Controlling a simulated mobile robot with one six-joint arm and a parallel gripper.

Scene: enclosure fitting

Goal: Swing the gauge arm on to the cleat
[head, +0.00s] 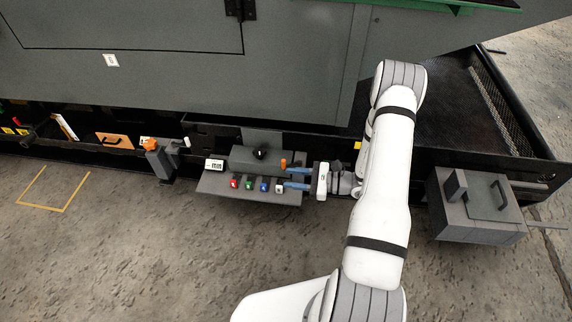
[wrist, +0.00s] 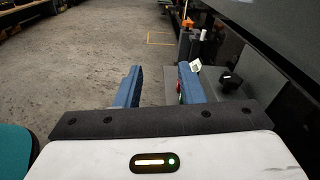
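My gripper (head: 286,178) is at the right end of a grey shelf panel in the head view, its two blue fingers pointing left. The wrist view shows the fingers (wrist: 160,76) apart with nothing clearly held between them. A grey post (head: 158,160) with an orange knob (head: 150,143) and a white-tipped peg (head: 187,142) stands left of the panel, well away from my gripper. The post also shows far ahead in the wrist view (wrist: 186,42). A small orange piece (head: 283,163) stands by my upper finger; contact is unclear. I cannot tell which part is the gauge arm or the cleat.
The grey panel (head: 215,184) carries a black knob (head: 260,152) and several small coloured pieces along its front. A grey box with a handle (head: 480,208) is at the right. The dark enclosure wall (head: 180,80) rises behind. Floor in front is free.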

